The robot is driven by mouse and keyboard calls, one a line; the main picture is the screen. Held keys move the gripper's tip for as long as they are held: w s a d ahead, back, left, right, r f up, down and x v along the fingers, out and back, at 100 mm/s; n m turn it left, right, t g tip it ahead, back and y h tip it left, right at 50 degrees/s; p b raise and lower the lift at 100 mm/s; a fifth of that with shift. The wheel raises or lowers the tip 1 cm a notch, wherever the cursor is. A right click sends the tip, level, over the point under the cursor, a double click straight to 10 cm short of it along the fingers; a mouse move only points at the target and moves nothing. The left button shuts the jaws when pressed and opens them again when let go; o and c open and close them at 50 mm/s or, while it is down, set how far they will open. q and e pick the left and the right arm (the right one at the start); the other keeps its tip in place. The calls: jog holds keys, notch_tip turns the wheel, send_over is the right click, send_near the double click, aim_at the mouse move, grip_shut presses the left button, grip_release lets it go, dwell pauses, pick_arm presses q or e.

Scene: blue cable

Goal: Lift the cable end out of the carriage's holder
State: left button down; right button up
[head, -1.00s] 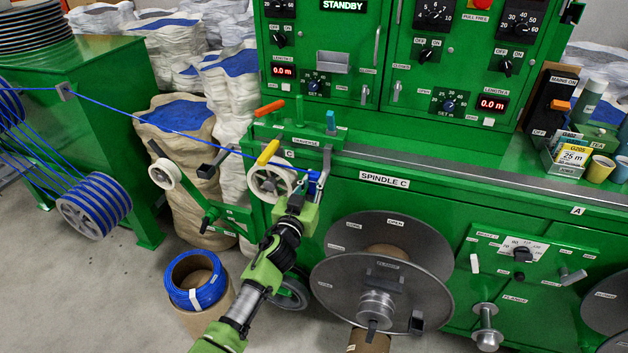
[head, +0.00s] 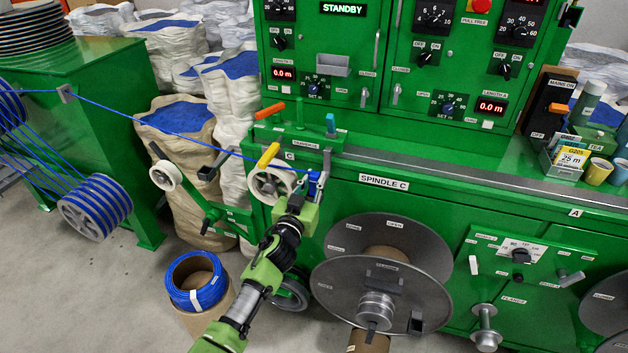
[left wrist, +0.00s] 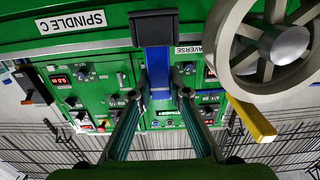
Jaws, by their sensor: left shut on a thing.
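The blue cable (head: 205,139) runs from the left, past the carriage's grooved wheel (head: 268,184), to the holder on the right. The wheel also shows in the left wrist view (left wrist: 275,45). My left gripper (head: 308,190) is at the holder, just right of the wheel, shut on the cable end. In the left wrist view the left gripper (left wrist: 162,92) has its fingers on either side of the blue cable end (left wrist: 158,65), below a dark block (left wrist: 153,27). The fingers partly hide the cable end, and I cannot tell whether it is clear of the holder. My right gripper is not in view.
A yellow lever (head: 267,155) and an orange lever (head: 269,111) stick out near the wheel. A large grey reel (head: 340,265) is below right of the gripper. A blue coil (head: 208,291) sits on a drum at the lower left. Free floor shows at the left.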

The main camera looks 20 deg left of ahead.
aim_at(314, 175)
pick_arm(q)
jog(key=shift+r+p, duration=2.3)
jog(key=shift+r, duration=0.4)
